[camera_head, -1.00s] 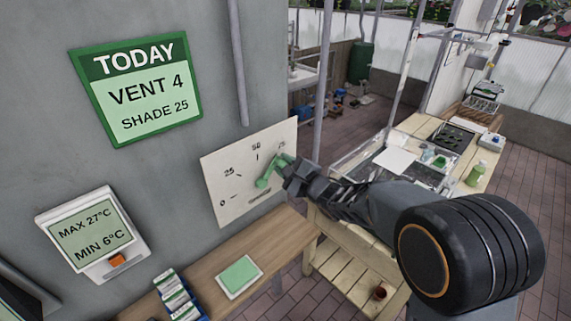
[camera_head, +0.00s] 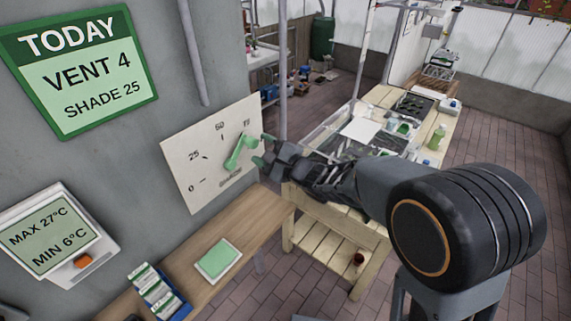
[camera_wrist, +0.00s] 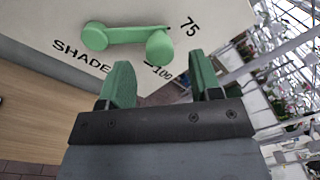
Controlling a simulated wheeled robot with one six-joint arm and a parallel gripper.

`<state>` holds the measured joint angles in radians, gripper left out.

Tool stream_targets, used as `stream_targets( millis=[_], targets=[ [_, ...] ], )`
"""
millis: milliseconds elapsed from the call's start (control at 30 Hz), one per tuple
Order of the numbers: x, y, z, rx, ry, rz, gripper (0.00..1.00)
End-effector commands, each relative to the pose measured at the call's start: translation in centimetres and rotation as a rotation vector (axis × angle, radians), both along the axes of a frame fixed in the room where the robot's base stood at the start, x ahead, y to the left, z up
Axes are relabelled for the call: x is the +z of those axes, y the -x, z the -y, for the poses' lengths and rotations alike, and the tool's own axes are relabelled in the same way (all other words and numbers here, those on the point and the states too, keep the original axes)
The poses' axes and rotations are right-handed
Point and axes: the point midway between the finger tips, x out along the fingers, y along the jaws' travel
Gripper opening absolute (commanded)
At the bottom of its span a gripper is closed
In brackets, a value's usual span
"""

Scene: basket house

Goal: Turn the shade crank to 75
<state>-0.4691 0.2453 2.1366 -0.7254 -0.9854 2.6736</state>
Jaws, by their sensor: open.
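The green shade crank (camera_head: 238,154) is on a pale dial plate (camera_head: 196,166) on the grey wall. Its arm points up and right, roughly toward the 75 mark. In the wrist view the crank (camera_wrist: 127,36) shows its round hub at left and its knob at right, close to the 75 and 100 labels. The knob hides part of the scale, so the exact reading is unclear. My gripper (camera_head: 264,151) is open and empty, just right of the crank. In the wrist view its green fingers (camera_wrist: 165,85) stand apart from the knob, with nothing between them.
A sign (camera_head: 82,70) reads VENT 4, SHADE 25. A thermometer display (camera_head: 48,235) hangs below it. A wooden shelf (camera_head: 262,219) under the plate holds a green pad (camera_head: 218,260) and a blue box (camera_head: 160,293). A workbench (camera_head: 300,235) stands behind my arm.

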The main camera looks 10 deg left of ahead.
Motion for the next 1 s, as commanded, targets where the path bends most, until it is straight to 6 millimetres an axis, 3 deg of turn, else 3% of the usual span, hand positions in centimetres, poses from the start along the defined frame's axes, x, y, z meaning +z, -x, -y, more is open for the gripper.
stream_targets(
  millis=[200, 400, 600, 1000],
  targets=[
    [-0.3, 2.2, 4.1, -0.004, 0.000, 0.001, 0.58],
    [-0.3, 3.6, 6.7, -0.004, 0.000, 0.001, 0.58],
    [-0.3, 4.4, 7.9, -0.001, 0.000, 0.001, 0.58],
    [-0.3, 4.5, 8.1, -0.001, 0.000, 0.000, 0.58]
  ],
)
